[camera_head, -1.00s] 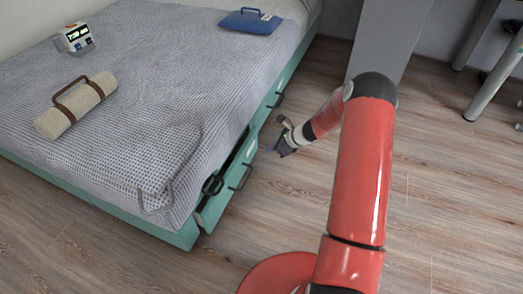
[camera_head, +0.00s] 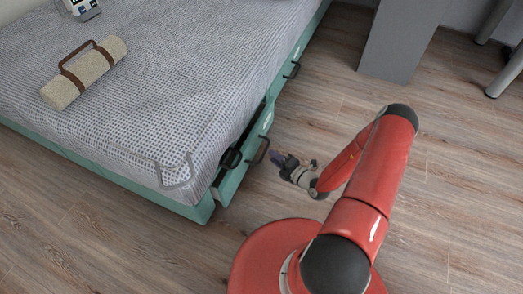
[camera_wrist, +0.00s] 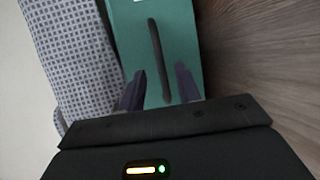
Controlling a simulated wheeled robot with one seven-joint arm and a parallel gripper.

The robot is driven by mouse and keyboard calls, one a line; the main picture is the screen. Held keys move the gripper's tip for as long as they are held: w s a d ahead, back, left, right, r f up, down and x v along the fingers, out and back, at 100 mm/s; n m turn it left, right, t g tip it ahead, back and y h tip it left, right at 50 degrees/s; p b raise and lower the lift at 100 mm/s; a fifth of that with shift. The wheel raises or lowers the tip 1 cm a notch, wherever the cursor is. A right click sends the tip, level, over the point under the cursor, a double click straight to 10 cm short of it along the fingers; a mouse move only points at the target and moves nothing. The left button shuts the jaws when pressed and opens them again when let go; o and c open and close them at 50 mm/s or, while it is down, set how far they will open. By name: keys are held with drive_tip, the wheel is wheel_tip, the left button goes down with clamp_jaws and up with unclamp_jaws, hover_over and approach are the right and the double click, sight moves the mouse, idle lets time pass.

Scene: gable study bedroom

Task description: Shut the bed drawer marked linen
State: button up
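A teal bed drawer (camera_head: 236,179) on the bed's right side stands partly out, with a dark gap behind its front. Its black bar handle (camera_head: 262,151) faces my gripper (camera_head: 277,159). The wrist view shows the teal front (camera_wrist: 186,38) and its handle (camera_wrist: 158,58), which lines up between my two spread fingers (camera_wrist: 158,88). My gripper is open and holds nothing; whether the fingertips touch the front I cannot tell. A pale label (camera_head: 266,120) on the front is too small to read.
A second bed drawer farther back has a black handle (camera_head: 292,70) and looks flush. A dark object (camera_head: 230,158) shows in the open drawer's gap. A rolled tan blanket (camera_head: 84,75) and a small clock (camera_head: 78,8) lie on the bed (camera_head: 160,90). Wooden floor (camera_head: 470,190) is clear on the right.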

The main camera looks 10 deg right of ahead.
sight(265, 150)
drive_tip(key=x, duration=0.6)
drive_tip(key=shift+f+b, duration=0.1)
drive_tip(key=shift+b, duration=0.25)
drive_tip(key=shift+c, duration=0.4)
clamp_jaws()
